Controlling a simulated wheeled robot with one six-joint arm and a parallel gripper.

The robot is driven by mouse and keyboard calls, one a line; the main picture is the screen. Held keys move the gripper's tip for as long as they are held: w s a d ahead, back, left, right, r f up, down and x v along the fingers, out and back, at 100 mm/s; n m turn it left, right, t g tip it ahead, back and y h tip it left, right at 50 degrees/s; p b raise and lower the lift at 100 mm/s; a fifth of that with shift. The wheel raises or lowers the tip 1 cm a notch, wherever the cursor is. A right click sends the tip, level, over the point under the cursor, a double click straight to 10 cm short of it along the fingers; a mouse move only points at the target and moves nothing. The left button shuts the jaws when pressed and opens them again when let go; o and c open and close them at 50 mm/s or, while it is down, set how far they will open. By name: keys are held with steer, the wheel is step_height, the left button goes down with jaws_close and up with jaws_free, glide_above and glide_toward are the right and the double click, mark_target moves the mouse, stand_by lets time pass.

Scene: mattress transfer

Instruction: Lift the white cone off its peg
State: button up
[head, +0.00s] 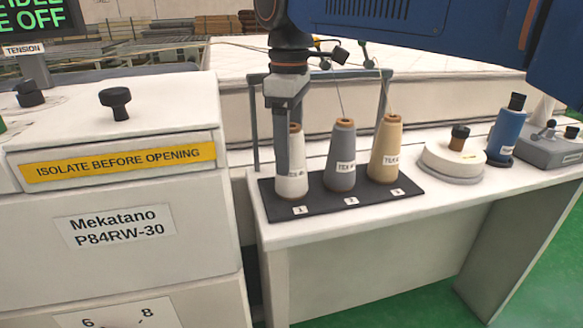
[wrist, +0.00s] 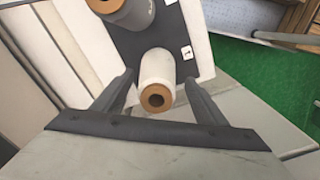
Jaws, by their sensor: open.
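The white cone (head: 293,184) stands upright at the place marked 1, at the left end of the black stand (head: 325,203). My gripper (head: 285,165) is down over it, with one finger showing along the cone's left side. In the wrist view, the white cone (wrist: 155,68) with its brown core end lies between the two spread fingers of my gripper (wrist: 159,78). A gap shows on each side, so the fingers are open and not pressed on it. The peg is hidden inside the cone.
A grey cone (head: 341,160) and a tan cone (head: 386,150) stand to the right, threads rising from them. A white round device (head: 448,165) and a blue bottle (head: 506,135) are farther right. A machine cabinet (head: 110,190) stands left. A grey frame rises behind the cones.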

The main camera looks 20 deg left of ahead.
mark_target(292, 165)
steer(key=shift+w+d+f, duration=0.1)
steer(key=shift+w+f, duration=0.05)
steer(key=shift+f, duration=0.9)
steer(key=shift+w+d+f, duration=0.1)
steer(key=shift+f, duration=0.95)
steer(key=c, duration=1.3)
step_height(292, 165, up, 10)
